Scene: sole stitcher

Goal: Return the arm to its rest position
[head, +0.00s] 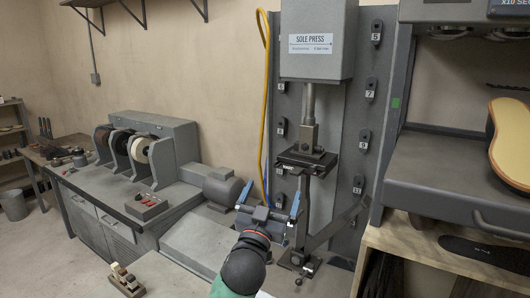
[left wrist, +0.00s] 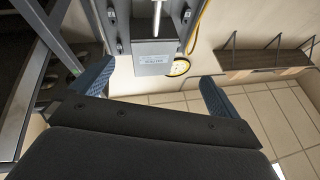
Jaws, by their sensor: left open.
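My left gripper (head: 270,202) is in the lower middle of the head view, in front of the sole press (head: 316,45). Its two blue fingers are spread wide with nothing between them. In the left wrist view the blue fingers (left wrist: 155,88) also stand apart and empty, with the press's label plate (left wrist: 155,59) beyond them. My left forearm comes up from the bottom edge of the head view. Whether the gripper touches the press cannot be told. My right gripper is not in view.
A bench with grinding wheels (head: 140,149) and a small tray with red items (head: 147,206) stands at the left. A grey machine with a shelf (head: 450,187) and a tan sole (head: 511,140) is at the right. A yellow hose (head: 265,110) hangs beside the press.

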